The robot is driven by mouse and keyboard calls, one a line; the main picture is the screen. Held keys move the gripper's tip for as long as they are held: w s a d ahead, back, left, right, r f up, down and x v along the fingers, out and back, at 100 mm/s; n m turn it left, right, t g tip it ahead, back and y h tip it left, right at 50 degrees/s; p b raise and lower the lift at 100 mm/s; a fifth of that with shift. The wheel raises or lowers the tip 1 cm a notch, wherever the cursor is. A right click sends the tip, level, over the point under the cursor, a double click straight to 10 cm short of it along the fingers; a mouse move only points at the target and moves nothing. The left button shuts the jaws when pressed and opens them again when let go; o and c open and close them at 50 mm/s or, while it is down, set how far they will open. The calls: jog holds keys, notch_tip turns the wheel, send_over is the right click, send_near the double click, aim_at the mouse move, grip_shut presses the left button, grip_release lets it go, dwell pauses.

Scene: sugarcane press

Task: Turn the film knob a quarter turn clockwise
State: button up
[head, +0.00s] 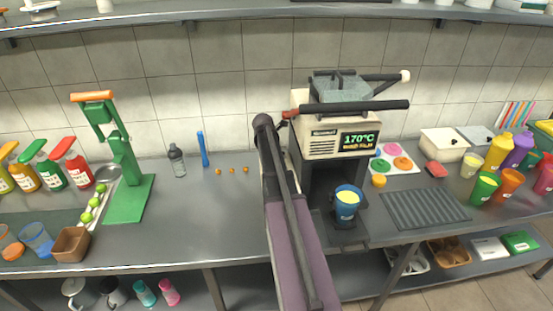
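The cup sealing machine (322,148) stands on the counter right of centre, with a beige body and a green display reading 170°C. A small red knob-like part (290,113) sticks out at its upper left side. It may be the film knob, but no label is legible and its turn angle cannot be read. A grey flat block (340,88) and dark bars sit on top of the machine. A blue cup with yellow contents (347,203) sits in its lower front. My arm rises from the bottom centre, left of the machine. My gripper cannot be made out in the head view.
A green hand press (122,150) stands left, near several sauce bottles. A dark shaker (177,160) and a blue stick (202,149) stand mid-counter. A ribbed dark mat (424,208) and colourful cups lie right. The counter between press and arm is mostly clear. A shelf (220,18) runs above.

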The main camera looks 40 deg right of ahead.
jog(key=shift+b+x, duration=0.5)
jog(key=shift+x, duration=0.3)
jog(key=c, duration=1)
